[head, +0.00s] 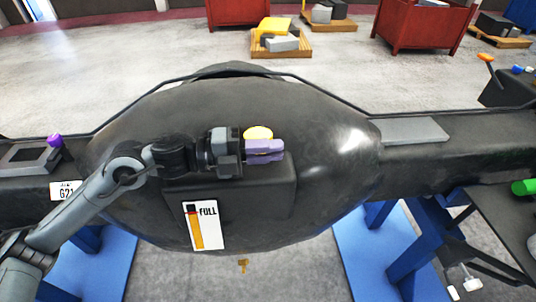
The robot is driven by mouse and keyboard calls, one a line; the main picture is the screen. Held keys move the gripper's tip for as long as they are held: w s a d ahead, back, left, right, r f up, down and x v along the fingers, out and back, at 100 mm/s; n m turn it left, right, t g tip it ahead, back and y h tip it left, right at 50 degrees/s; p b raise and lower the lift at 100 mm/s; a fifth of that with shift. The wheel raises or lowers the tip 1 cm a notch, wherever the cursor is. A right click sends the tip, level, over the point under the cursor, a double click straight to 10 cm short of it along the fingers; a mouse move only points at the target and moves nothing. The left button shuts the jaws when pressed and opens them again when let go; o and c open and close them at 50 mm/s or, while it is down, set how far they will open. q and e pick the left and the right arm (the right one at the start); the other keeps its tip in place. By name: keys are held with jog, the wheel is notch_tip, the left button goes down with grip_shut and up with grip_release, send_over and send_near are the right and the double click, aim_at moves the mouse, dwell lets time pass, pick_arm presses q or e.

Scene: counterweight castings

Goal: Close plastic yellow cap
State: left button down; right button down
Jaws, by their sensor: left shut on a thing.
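The yellow cap (258,133) shows on top of the dark block-shaped housing on the big black casting (300,105). My left gripper (264,150) comes in from the left, its purple fingers at the near side of the cap. The left gripper is shut on the yellow cap; the fingers hide the cap's lower part. I cannot tell whether the cap is seated. My right gripper is not in view.
A label reading FULL (204,226) is on the casting's front. Blue stands (381,262) support the casting on both sides. A purple knob (54,140) is at left, a green cylinder (524,187) at right. Red bins (424,28) and a pallet (281,43) stand behind on open floor.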

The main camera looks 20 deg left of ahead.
pick_arm(q)
jog(key=shift+f+m+b, duration=0.1)
jog(key=shift+m+b, duration=0.45)
jog(key=shift+m, duration=0.05)
